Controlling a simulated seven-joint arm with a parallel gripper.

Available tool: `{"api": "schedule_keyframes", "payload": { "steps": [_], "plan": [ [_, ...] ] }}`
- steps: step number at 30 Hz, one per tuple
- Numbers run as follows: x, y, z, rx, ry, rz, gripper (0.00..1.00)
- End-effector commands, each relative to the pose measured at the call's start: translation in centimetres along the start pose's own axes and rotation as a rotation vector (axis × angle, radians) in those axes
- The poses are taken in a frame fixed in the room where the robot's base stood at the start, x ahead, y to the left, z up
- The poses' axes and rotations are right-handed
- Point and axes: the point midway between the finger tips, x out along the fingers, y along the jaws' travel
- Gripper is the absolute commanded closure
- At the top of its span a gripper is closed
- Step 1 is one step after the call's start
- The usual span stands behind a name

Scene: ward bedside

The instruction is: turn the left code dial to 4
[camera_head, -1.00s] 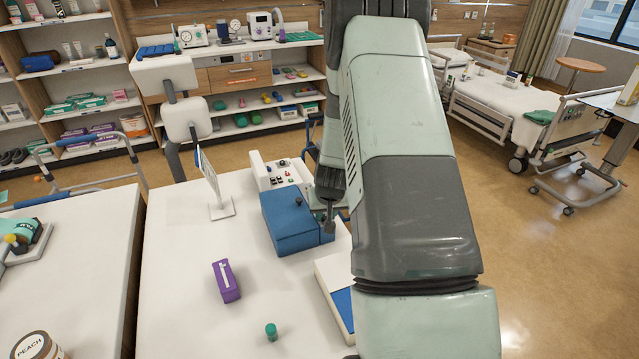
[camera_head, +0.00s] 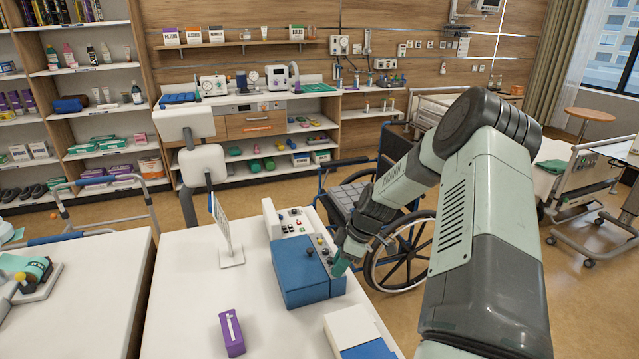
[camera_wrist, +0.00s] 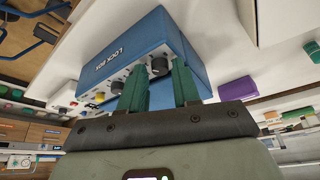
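The blue lock box (camera_head: 300,272) stands on the white table. In the wrist view the lock box (camera_wrist: 177,38) appears upside down, with dark dials on its pale panel. One dial (camera_wrist: 160,66) lies in line with the gap between my fingers; by the lettering it is on the left. Another dial (camera_wrist: 117,86) is to its left in the picture, partly behind a finger. My gripper (camera_wrist: 160,88) has its two teal fingers apart, with nothing held. In the head view my gripper (camera_head: 340,265) is at the box's right side. The dial numbers are not readable.
A white panel with buttons (camera_head: 292,222) stands behind the box, and an upright sign (camera_head: 225,232) is to its left. A purple box (camera_head: 232,332) and a white-and-blue tray (camera_head: 352,330) are nearer. A wheelchair (camera_head: 405,255) is beyond the table's right edge.

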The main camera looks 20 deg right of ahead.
Motion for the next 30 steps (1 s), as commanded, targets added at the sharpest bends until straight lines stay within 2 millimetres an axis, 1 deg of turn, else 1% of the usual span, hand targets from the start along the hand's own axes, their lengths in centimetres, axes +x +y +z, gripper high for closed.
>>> {"api": "schedule_keyframes", "payload": {
  "steps": [9, 12, 25, 27, 30],
  "plan": [
    [0.2, 0.7, -0.2, -0.529, 0.000, -0.217, 0.69],
    [-2.4, 1.2, -0.2, -0.517, -0.004, -0.208, 0.69],
    [-10.8, 2.8, -0.8, -0.514, -0.003, -0.208, 0.69],
    [-11.4, 2.2, -2.3, -0.499, -0.046, -0.214, 0.69],
    [-12.3, 1.4, -3.9, -0.461, -0.103, -0.208, 0.69]
  ]
}}
